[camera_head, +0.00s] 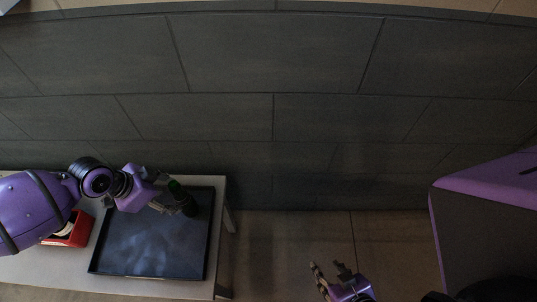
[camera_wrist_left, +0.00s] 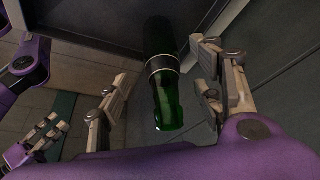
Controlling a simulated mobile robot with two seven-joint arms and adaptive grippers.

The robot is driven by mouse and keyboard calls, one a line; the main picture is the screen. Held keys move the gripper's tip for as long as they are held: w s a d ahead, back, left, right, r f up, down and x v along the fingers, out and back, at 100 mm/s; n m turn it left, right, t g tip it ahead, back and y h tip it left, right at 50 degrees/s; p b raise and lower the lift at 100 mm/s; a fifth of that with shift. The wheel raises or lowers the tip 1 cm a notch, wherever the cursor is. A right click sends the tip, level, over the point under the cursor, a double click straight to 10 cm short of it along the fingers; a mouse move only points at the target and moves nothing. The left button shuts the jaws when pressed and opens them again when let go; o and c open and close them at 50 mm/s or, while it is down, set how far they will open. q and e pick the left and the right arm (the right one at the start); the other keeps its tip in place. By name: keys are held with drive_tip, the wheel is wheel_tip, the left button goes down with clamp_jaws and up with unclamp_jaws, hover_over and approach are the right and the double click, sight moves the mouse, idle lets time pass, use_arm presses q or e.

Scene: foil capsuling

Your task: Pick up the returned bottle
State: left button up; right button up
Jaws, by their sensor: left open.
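The dark green bottle (camera_head: 188,204) stands at the right back part of the black tray, partly behind my left gripper. In the left wrist view the bottle (camera_wrist_left: 165,85) shows a pale band around its neck. My left gripper (camera_head: 172,199) is open beside the bottle's upper part. In the left wrist view the bottle appears between the spread fingers of my left gripper (camera_wrist_left: 165,95), with gaps on both sides. I cannot tell the exact depth. My right gripper (camera_head: 329,273) is empty, with its fingers apart, over the floor right of the table.
The black tray (camera_head: 150,274) lies on a light table (camera_head: 60,270); its middle is bare. A red box (camera_head: 76,232) stands left of the tray, partly behind my left arm. A dark wall rises behind the table. Floor is clear on the right.

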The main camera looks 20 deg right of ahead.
sight(181, 200)
use_arm(q)
drive_tip(key=x, duration=0.6)
drive_tip(key=shift+d, duration=0.2)
drive_tip(key=shift+c, duration=0.5)
drive_tip(key=c, duration=1.3)
drive_tip(key=shift+o, duration=0.2)
drive_tip(key=shift+r, duration=0.1)
